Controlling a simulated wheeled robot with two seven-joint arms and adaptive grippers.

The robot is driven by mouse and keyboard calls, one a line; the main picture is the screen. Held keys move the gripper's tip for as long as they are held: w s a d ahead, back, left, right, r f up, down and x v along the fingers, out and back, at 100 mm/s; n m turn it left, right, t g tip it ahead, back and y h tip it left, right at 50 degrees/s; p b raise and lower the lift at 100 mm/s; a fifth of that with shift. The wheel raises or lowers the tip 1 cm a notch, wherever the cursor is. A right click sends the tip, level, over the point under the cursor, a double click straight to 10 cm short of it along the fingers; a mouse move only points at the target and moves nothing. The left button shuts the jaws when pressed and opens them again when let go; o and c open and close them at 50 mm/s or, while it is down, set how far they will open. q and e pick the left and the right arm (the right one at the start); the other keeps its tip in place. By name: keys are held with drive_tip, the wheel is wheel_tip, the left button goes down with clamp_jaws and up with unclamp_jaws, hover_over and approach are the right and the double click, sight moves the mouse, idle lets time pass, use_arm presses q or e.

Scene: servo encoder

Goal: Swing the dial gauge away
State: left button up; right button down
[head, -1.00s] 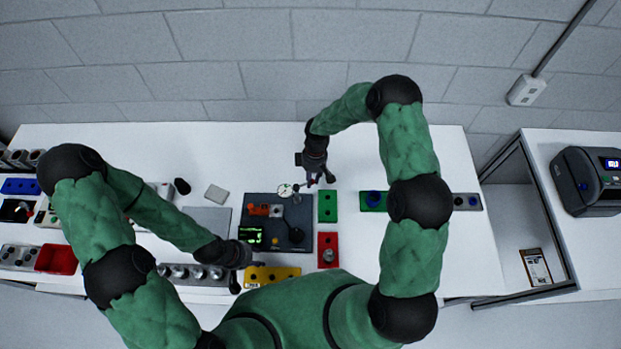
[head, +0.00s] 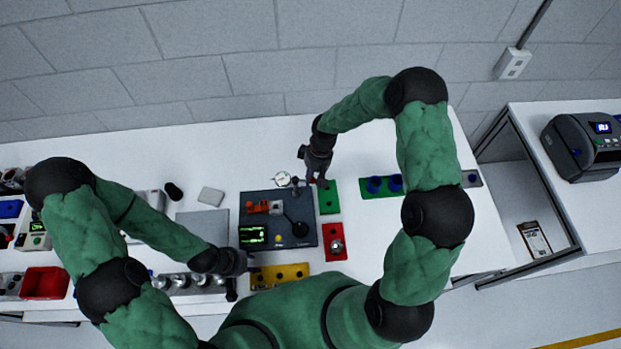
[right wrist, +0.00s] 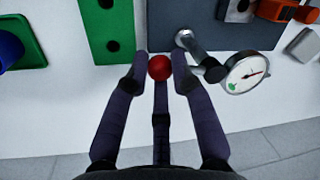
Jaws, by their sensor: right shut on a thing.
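The dial gauge (head: 281,179) has a white round face and sits just behind the dark fixture base (head: 247,204). In the right wrist view the gauge (right wrist: 250,72) is at the right, on a dark arm from a metal post (right wrist: 186,38). My right gripper (head: 318,181) is behind the base's right corner. In the right wrist view its fingertips (right wrist: 160,72) are closed around a red ball knob (right wrist: 159,67), left of the gauge. My left gripper (head: 247,263) is low, in front of the base's left corner; its fingers are too small to read.
A green block (head: 328,203) and a red block (head: 335,251) stand right of the base. A yellow block (head: 293,272) lies in front. A green tray with blue parts (head: 364,189) is further right. The table behind the base is mostly clear.

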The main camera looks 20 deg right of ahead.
idle(0.3)
drive_tip(key=c, duration=1.1)
unclamp_jaws()
drive_tip(key=r, duration=0.4)
drive_tip(key=d+r, duration=0.1)
drive_tip(key=r, duration=0.3)
drive_tip(key=w+d+r, duration=0.1)
drive_tip(key=r, duration=0.2)
drive_tip(key=shift+r, duration=0.4)
